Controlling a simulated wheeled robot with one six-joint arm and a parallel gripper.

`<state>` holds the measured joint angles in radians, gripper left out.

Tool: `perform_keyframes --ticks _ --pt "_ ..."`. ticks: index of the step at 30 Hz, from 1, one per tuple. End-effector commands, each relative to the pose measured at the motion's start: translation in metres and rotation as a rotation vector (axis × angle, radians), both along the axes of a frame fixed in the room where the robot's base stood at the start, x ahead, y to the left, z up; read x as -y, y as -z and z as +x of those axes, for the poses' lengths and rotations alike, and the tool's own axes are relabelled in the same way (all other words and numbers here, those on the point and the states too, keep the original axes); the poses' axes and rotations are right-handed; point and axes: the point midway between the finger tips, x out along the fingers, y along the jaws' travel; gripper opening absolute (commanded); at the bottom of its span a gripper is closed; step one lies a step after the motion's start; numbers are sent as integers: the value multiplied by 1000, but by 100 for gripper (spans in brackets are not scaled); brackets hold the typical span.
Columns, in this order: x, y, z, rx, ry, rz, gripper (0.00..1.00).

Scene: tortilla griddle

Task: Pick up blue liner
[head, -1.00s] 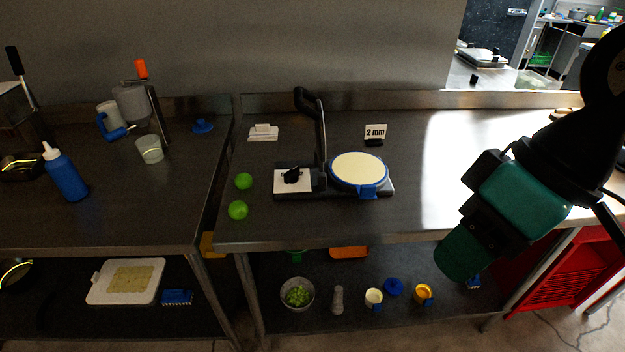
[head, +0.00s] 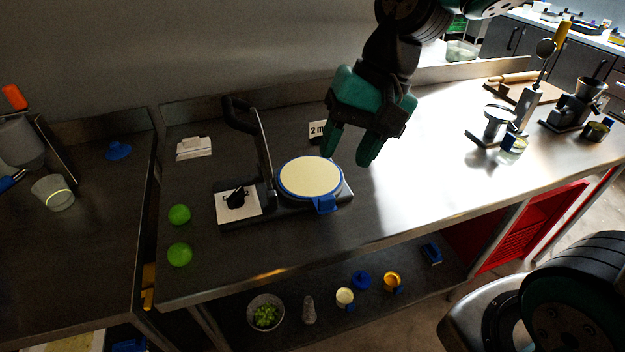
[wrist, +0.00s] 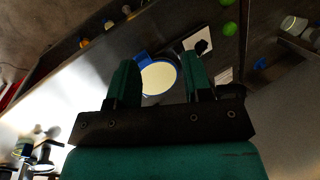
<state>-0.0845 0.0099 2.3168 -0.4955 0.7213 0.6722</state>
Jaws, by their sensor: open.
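The blue liner (head: 325,205) shows as a blue rim with a tab at its front, around a round cream disc (head: 310,177) on the black press (head: 268,212). In the wrist view the liner's blue tab (wrist: 141,57) lies between my fingers and beyond them, close to the left finger. My gripper (head: 348,152) is open and empty. In the head view it hangs above the counter, to the upper right of the disc and apart from it. The fingers also show in the wrist view (wrist: 161,75). How far the liner reaches under the disc is hidden.
The press's upright handle (head: 252,135) stands left of the disc. A "2 mm" sign (head: 317,130) stands behind it, partly covered by my gripper. Two green balls (head: 179,234) lie at the left. Counter to the right is clear up to a metal stand (head: 497,122).

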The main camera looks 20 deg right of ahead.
Motion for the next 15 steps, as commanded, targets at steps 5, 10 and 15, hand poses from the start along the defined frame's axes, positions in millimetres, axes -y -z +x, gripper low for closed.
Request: perform_keyframes --ticks 5,10,15 --pt "45 41 82 -252 638 7 46" --pt "82 74 125 -418 1055 16 46" --pt "97 92 139 -488 1227 20 46"
